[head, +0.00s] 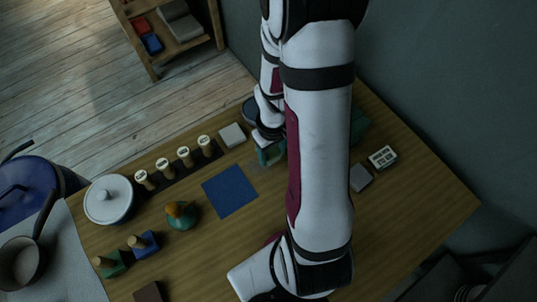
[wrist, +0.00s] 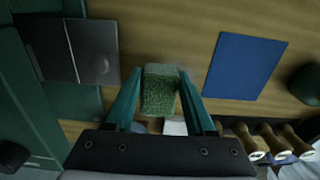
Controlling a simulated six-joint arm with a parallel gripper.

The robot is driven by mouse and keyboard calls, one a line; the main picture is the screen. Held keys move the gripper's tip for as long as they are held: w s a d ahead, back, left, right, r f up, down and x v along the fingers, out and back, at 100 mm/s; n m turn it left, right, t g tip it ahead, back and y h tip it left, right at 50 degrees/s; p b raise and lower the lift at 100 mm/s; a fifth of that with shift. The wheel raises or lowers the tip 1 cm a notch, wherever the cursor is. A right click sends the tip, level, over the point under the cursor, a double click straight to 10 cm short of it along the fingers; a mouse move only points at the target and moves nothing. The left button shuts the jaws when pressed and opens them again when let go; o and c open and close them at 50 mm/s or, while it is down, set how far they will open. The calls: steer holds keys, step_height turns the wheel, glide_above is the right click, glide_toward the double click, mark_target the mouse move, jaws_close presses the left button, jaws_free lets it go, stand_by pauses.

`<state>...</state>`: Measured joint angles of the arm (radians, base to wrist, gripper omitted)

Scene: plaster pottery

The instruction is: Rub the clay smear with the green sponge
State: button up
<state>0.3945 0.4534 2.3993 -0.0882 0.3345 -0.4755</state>
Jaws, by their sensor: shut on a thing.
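My gripper (wrist: 160,99) is shut on the green sponge (wrist: 158,93), a block with a rough green face and a paler top, held between two teal fingers in the wrist view. In the head view my gripper (head: 268,151) is low over the wooden table, to the upper right of the blue square, and my arm covers part of it. A faint greyish patch that may be the clay smear (head: 256,165) shows on the wood beside the fingers. I cannot tell whether the sponge touches the table.
A blue square (head: 230,191) lies near the gripper. Several wooden-handled stamps (head: 184,156) stand in a row, beside a white lidded pot (head: 109,200). A pale block (head: 232,135) is behind. A small white box (head: 382,157) sits right of my arm.

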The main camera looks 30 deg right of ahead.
mark_target(272, 153)
steer(key=shift+r, duration=2.85)
steer(key=shift+w, duration=0.1)
steer(key=shift+f, duration=0.2)
